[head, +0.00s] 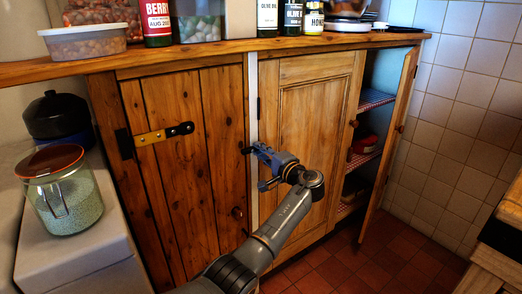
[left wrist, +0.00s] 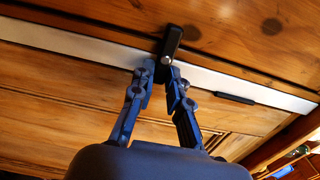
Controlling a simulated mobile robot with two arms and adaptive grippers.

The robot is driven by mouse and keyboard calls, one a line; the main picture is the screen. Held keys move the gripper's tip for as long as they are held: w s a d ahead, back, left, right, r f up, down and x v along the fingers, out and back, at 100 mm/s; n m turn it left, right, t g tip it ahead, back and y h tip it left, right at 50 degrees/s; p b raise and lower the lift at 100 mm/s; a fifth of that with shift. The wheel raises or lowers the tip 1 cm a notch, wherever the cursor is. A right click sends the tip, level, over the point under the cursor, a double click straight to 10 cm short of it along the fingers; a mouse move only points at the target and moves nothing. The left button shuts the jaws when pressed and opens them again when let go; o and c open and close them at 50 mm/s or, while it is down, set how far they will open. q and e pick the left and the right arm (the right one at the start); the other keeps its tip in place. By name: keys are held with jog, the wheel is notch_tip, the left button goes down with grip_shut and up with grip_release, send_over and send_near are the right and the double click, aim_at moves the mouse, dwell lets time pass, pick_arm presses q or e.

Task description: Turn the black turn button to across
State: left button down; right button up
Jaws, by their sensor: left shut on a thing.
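The black turn button (head: 246,150) sits at the white upright strip (head: 253,100) between the two pine doors. In the left wrist view the button (left wrist: 173,40) lies roughly crosswise to the strip, its long end over the edge of the left plank door (head: 190,190). My left gripper (head: 257,150) reaches the button from the right in the head view. In the left wrist view its fingertips (left wrist: 166,70) are shut on the button's near end, hiding part of it. My right gripper is in neither view.
The right cupboard door (head: 390,140) stands open beside shelves. A black and brass latch (head: 163,134) is on the left door. Jars and tubs crowd the worktop (head: 200,50). A glass jar (head: 62,200) stands at left; a wooden table edge (head: 490,255) is at lower right.

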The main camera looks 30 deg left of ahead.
pick_arm(q)
jog(key=shift+f, duration=0.1)
jog(key=c, duration=1.3)
grip_release()
jog(key=v, duration=1.2)
